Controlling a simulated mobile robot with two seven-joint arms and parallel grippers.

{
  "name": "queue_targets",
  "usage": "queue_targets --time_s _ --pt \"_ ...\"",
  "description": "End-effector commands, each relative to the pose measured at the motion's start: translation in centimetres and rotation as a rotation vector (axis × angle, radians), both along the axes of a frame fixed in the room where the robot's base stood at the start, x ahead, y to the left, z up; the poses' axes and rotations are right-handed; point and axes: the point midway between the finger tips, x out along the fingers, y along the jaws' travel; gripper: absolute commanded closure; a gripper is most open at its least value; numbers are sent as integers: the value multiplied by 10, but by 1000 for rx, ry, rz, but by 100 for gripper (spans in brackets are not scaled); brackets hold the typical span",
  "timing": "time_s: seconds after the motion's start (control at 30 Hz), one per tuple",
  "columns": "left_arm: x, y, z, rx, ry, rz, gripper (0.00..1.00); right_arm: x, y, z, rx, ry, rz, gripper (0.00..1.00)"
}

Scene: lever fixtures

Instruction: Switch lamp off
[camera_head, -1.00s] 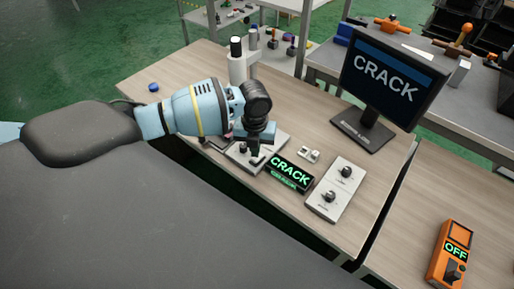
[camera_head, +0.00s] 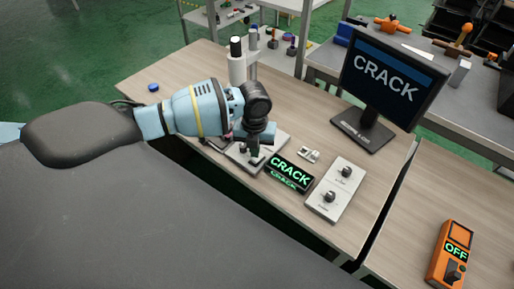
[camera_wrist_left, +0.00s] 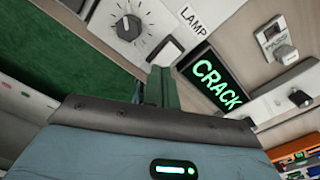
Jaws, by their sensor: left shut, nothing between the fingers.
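The lamp switch is a pale rocker (camera_wrist_left: 165,52) on a light panel, beside the printed word LAMP (camera_wrist_left: 194,20) in the left wrist view. My left gripper (camera_wrist_left: 160,80) is shut and empty, its fingertips close to the near edge of the rocker; contact cannot be told. Whether the lamp is lit cannot be told. My right gripper is not in view.
A black display (camera_head: 289,172) reading CRACK sits right of the gripper, with a knob panel (camera_head: 335,189) and a small metal part (camera_head: 308,155) beyond. A monitor (camera_head: 388,78) stands behind. A dial (camera_wrist_left: 128,26) is near the switch. An orange box (camera_head: 450,255) reads OFF.

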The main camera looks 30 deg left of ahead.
Motion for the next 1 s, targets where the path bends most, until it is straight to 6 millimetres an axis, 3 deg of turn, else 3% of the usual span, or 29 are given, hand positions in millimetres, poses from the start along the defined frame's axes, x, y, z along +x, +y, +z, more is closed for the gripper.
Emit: queue_targets --time_s 1.0 --pt "0 0 -14 0 1 0 100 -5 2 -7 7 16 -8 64"
